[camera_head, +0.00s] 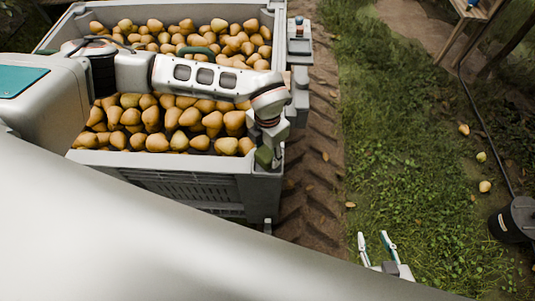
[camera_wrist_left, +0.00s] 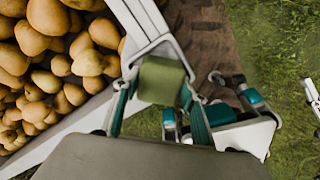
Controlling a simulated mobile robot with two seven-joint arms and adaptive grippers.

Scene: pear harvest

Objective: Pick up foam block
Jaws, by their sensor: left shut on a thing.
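The foam block (camera_wrist_left: 162,82) is an olive-green block between the fingers of my left gripper (camera_wrist_left: 160,108) in the left wrist view. The left gripper is shut on it. In the head view, my left gripper (camera_head: 267,152) is at the near right corner of the pear crate (camera_head: 262,188), with a small green patch of the block (camera_head: 264,156) showing there. In the wrist view, the block overlaps the crate's rim corner; whether it touches the rim I cannot tell. My right gripper (camera_head: 377,245) is low over the grass, its two white fingers apart and empty.
Pears (camera_head: 170,120) fill the crate. A dirt track (camera_head: 315,150) runs beside it, then grass (camera_head: 390,140) with a few fallen pears (camera_head: 485,186). A dark cylinder (camera_head: 518,218) with a hose stands at the right edge. A wooden stand (camera_head: 470,25) is at the top right.

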